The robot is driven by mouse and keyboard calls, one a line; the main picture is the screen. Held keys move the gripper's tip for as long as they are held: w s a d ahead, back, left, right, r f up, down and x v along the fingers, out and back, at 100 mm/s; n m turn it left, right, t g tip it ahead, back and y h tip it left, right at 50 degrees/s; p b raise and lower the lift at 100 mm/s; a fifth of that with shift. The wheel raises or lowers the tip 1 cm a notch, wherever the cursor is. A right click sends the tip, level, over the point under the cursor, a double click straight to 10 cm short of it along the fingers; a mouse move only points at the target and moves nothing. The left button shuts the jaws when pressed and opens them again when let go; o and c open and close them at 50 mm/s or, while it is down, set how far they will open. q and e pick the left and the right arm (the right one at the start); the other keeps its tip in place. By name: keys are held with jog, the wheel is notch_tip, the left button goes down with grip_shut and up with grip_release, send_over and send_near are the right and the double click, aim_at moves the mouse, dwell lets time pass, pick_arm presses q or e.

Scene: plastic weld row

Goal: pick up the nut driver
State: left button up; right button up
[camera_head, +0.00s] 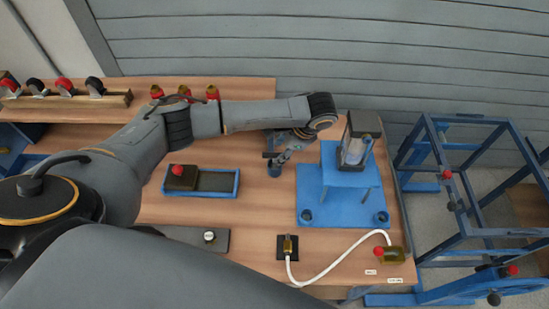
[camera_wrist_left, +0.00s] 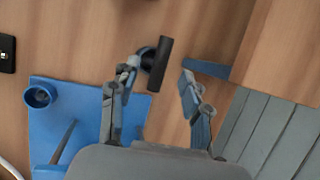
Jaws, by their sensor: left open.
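The nut driver appears to be the black cylindrical handle (camera_wrist_left: 159,63) in the left wrist view, slightly tilted, beside a round blue holder whose rim partly shows behind it. My left gripper (camera_wrist_left: 155,82) is open, its two fingers on either side below the handle in the picture, the left finger closer to it. In the head view my left gripper (camera_head: 283,148) hangs over the bench just left of the blue plate, above a small blue cup (camera_head: 275,169). The handle is not clear there. My right gripper is out of view.
A blue fixture plate (camera_head: 312,206) carries a stand with a dark-framed clear box (camera_head: 357,142). A blue tray (camera_head: 222,183) lies to the left. A white hose (camera_head: 330,248) crosses the bench front. A raised shelf (camera_head: 245,87) runs along the back.

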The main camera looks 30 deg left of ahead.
aim_at(275, 154)
pick_arm(q)
jog(key=x, duration=0.5)
jog(key=shift+p, duration=0.4)
jog(key=shift+r, duration=0.1)
grip_shut()
